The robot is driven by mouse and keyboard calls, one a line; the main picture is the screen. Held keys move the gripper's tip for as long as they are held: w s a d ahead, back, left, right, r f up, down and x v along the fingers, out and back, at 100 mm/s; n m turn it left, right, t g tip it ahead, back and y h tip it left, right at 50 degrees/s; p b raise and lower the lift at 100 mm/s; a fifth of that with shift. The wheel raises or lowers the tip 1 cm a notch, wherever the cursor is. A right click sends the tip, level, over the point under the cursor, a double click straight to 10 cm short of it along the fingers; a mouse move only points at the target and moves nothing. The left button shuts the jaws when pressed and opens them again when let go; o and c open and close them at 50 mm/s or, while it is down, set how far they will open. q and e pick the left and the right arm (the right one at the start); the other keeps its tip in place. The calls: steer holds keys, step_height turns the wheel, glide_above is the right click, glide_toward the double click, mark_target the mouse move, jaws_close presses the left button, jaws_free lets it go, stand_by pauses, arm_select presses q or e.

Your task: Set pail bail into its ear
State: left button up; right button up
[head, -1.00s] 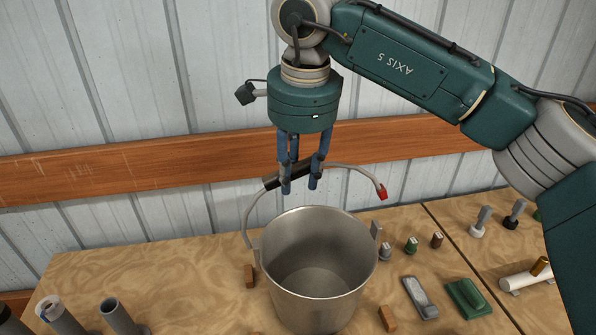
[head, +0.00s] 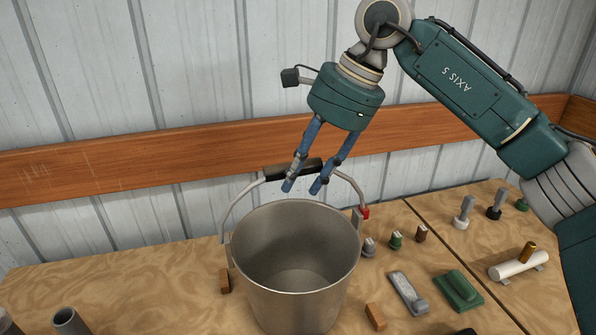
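The metal pail (head: 292,255) stands upright on the bench. Its bail (head: 233,200) arches above the rim, with its left end at the pail's left side. The bail's red-tipped right end (head: 364,212) is beside the right ear (head: 357,219). They overlap in this view, so I cannot tell whether the tip is inside the ear. My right gripper (head: 303,188) is tilted above the pail, its fingers around the bail's black grip (head: 280,171). The fingers partly hide the grip. My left gripper is out of view.
Small pegs (head: 396,240), a grey tool (head: 407,293) and a green block (head: 458,290) lie right of the pail. Wooden blocks (head: 375,316) lie close to its base. Grey tubes (head: 68,321) stand at lower left. A wooden rail (head: 110,163) crosses the wall behind.

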steer(key=shift+o, duration=1)
steer(key=shift+d, duration=0.1)
steer(key=shift+w+d, duration=0.1)
steer(key=shift+d, duration=0.05)
steer(key=shift+r, duration=0.25)
steer(key=v, duration=1.1)
steer(key=shift+d, duration=0.3)
steer(key=shift+r, duration=0.25)
